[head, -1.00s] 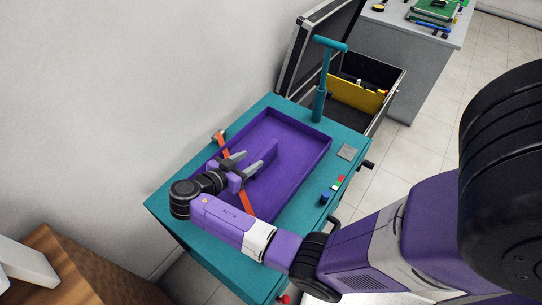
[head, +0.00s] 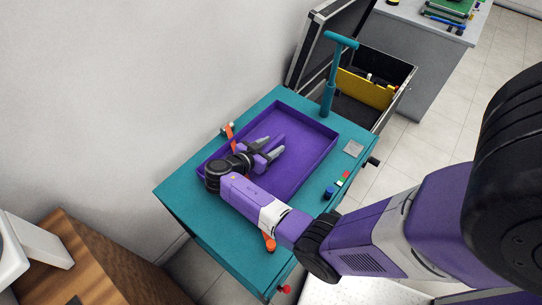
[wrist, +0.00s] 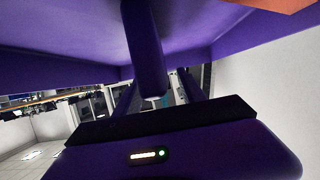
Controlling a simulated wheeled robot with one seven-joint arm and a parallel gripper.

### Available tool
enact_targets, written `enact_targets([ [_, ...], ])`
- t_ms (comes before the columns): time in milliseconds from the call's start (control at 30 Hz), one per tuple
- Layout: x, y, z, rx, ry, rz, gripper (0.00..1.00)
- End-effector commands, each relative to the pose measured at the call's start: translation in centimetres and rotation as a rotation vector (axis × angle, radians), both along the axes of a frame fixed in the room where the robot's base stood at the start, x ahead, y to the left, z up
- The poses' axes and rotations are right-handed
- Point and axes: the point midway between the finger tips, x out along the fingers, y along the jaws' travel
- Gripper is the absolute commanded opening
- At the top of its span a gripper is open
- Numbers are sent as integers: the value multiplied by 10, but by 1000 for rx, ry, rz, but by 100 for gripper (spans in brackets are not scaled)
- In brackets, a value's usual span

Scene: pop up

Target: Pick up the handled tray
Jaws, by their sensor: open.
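The handled tray (head: 313,127) is a shallow purple rectangular tray on a teal workbench in the head view. My gripper (head: 270,148) is open above the tray's floor, its fingers pointing toward the upper right. The wrist view shows the tray's underlit purple surface (wrist: 85,40) across the top. A rounded purple bar (wrist: 145,45), which looks like the tray's handle, shows between my finger lines there. I cannot tell whether the fingers touch it. My wrist hides the tray's left part in the head view.
A teal T-shaped post (head: 328,95) stands at the bench's far corner. Small coloured buttons (head: 341,182) lie at the right edge. An open black case (head: 352,108) stands behind.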

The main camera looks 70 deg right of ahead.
Motion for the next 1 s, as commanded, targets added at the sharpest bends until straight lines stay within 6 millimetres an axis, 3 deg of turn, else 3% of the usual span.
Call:
enact_targets([
  [33, 0, 0, 0, 0, 0, 0, 43],
  [267, 0, 0, 0, 0, 0, 0, 0],
  [1000, 1, 0, 1, 0, -1, 1, 0],
])
